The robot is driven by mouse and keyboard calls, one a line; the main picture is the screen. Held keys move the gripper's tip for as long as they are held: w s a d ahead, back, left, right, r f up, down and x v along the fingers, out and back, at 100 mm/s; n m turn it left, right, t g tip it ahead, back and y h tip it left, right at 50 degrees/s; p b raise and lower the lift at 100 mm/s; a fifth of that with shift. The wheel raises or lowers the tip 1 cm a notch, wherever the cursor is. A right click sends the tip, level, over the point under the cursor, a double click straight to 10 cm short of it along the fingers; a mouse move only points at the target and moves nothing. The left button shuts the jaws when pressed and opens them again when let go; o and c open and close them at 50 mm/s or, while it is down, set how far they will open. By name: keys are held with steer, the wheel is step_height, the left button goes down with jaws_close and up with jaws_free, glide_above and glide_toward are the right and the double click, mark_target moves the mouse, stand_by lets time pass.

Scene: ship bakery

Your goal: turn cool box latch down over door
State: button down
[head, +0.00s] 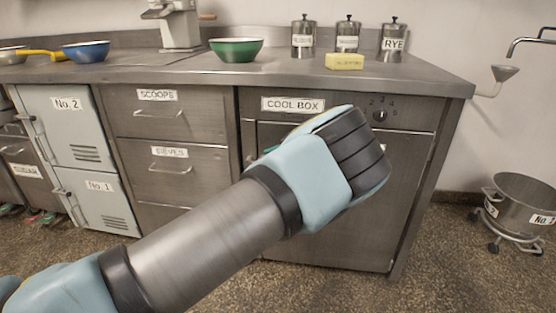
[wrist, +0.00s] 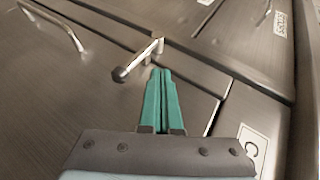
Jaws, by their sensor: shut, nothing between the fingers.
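The cool box (head: 340,215) is a steel cabinet with a "COOL BOX" label and a dark door, partly hidden behind my arm in the head view. Its latch (wrist: 138,61) shows in the wrist view as a small silver lever with a rounded knob at one end, near the door's corner by the frame. The head view hides the latch behind my wrist. My gripper (wrist: 161,72) has green fingers pressed together, empty, with the tips right beside the lever. I cannot tell whether they touch it. A sliver of green finger shows in the head view (head: 270,149).
A bar handle (wrist: 60,22) stands off the steel at upper left in the wrist view. Drawers (head: 165,165) adjoin the cool box on the left. The counter (head: 290,75) above holds a green bowl (head: 236,50), a yellow block (head: 344,61) and canisters. A pot (head: 522,205) stands right.

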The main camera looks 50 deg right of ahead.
steer(key=v, duration=1)
steer(key=shift+s, duration=0.2)
steer(key=shift+d, duration=0.1)
steer(key=w+a+f+n+g+y, duration=0.1)
steer(key=w+a+n+g+y, duration=0.35)
steer(key=w+a, duration=1.45)
steer(key=w+a+n+g+h, duration=0.1)
steer(key=w+a+n+g, duration=0.15)
steer(key=a, duration=0.75)
steer(key=w+a+n+g+h, duration=0.1)
steer(key=w+a+g, duration=0.15)
steer(key=a, duration=0.75)
steer(key=s+a+r+n+g+h, duration=0.1)
steer(key=s+a+n, duration=0.1)
steer(key=s+a, duration=0.5)
steer(key=s+a+r+n+h, duration=0.15)
steer(key=s+a, duration=0.25)
steer(key=a, duration=0.6)
steer(key=s+a+r+n+g+h, duration=0.1)
steer(key=s+a+r+n, duration=0.1)
steer(key=s+a, duration=0.5)
step_height(320, 180, up, 20)
steer(key=w+a+p, duration=0.1)
steer(key=p, duration=1.8)
steer(key=shift+w+a+f+p, duration=0.2)
steer(key=shift+w+a+p, duration=0.1)
steer(key=shift+w+a, duration=0.1)
